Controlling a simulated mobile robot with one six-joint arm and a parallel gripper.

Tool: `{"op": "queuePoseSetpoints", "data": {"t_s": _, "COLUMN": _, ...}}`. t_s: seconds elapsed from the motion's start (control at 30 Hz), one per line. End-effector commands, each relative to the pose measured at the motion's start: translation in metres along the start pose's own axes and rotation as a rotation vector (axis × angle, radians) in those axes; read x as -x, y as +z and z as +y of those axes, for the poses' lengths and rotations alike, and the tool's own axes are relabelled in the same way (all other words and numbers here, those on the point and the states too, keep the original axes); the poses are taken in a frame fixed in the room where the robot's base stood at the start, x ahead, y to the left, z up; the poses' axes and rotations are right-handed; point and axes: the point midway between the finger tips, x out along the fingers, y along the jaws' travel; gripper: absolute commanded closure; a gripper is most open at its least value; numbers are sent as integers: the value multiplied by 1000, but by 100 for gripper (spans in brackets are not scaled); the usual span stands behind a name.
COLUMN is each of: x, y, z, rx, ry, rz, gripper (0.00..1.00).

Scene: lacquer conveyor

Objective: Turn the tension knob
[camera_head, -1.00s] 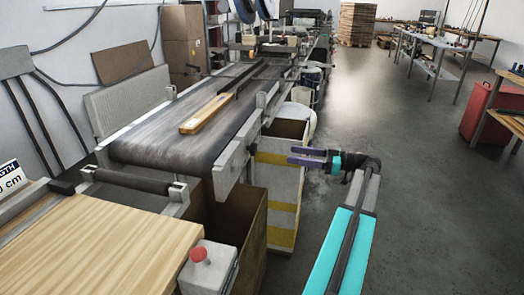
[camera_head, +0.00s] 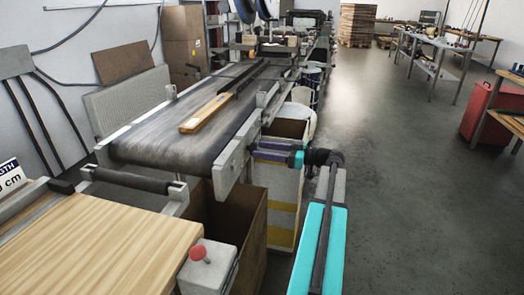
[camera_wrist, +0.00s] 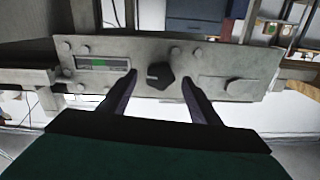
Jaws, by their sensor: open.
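The tension knob (camera_wrist: 160,75) is a dark, many-sided knob on a grey metal side plate (camera_wrist: 228,66) in the wrist view. My gripper (camera_wrist: 157,88) is open, with one finger on each side of the knob and a gap to it on both sides. I cannot tell how deep the fingertips reach. In the head view my gripper (camera_head: 256,150) points left at the conveyor's side plate (camera_head: 236,153). The knob does not show in the head view.
The conveyor belt (camera_head: 170,145) carries a wooden strip (camera_head: 206,112). A green-marked gauge (camera_wrist: 103,63) sits left of the knob on the plate. An open cardboard box (camera_head: 250,225) stands below the conveyor end. The floor to the right (camera_head: 420,200) is clear.

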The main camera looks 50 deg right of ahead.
Motion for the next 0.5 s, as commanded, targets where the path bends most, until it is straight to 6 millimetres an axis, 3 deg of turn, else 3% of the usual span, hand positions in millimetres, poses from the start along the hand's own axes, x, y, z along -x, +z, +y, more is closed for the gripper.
{"op": "queuePoseSetpoints", "data": {"t_s": 0.2, "x": -12, "y": 0, "z": 0, "rx": 0, "ry": 0, "rz": 0, "gripper": 43}}
{"op": "queuePoseSetpoints", "data": {"t_s": 0.5, "x": -12, "y": 0, "z": 0, "rx": 0, "ry": 1, "rz": 0, "gripper": 44}}
